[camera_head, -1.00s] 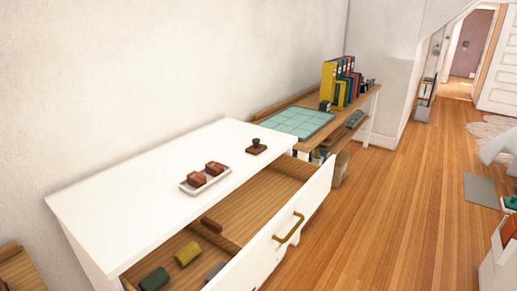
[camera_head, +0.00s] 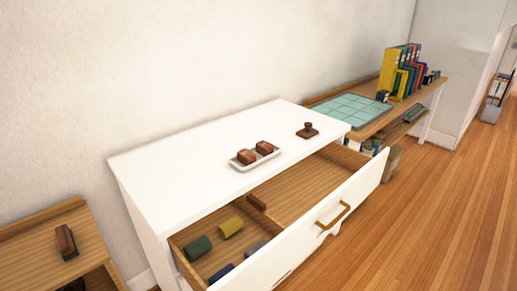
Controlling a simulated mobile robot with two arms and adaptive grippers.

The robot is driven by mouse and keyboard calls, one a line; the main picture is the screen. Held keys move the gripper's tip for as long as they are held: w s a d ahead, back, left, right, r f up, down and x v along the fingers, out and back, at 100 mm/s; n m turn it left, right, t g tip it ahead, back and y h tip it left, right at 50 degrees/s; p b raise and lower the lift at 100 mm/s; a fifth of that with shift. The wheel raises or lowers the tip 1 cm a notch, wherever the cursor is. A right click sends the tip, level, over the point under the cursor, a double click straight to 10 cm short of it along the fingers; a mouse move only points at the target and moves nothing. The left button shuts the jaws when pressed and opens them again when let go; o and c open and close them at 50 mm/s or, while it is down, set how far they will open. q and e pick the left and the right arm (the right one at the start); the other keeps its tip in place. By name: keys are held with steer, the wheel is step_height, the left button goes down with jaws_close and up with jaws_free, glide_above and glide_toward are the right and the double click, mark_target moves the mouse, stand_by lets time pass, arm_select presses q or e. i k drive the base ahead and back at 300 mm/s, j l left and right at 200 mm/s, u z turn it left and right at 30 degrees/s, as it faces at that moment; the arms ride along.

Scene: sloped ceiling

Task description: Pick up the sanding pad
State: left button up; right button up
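I cannot tell for certain which thing is the sanding pad. An open drawer (camera_head: 345,203) of a white cabinet (camera_head: 190,180) holds several small blocks: a dark green one (camera_head: 199,247), a yellow-olive one (camera_head: 231,227), a reddish-brown one (camera_head: 257,202) and blue-grey ones (camera_head: 256,248). On the cabinet top, a white tray (camera_head: 243,164) holds two reddish-brown blocks (camera_head: 264,148). A brown item with a dark base (camera_head: 66,240) sits on a wooden shelf unit at the lower left. Neither of my grippers is in view.
A dark knobbed stamp-like piece (camera_head: 307,130) stands on the cabinet top. The drawer front with its brass handle (camera_head: 334,215) juts into the room. A wooden desk (camera_head: 400,118) with a teal mat and binders stands beyond. The wooden floor (camera_head: 440,220) at right is clear.

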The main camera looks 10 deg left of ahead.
mark_target(307, 132)
steer(key=i+l, duration=0.15)
steer(key=l, duration=0.25)
steer(key=i+l, duration=0.1)
steer(key=l, duration=0.25)
steer(key=i+l+u, duration=0.1)
steer(key=l, duration=0.3)
steer(key=i+l, duration=0.15)
steer(key=l, duration=0.25)
steer(key=i+l, duration=0.1)
steer(key=l, duration=0.3)
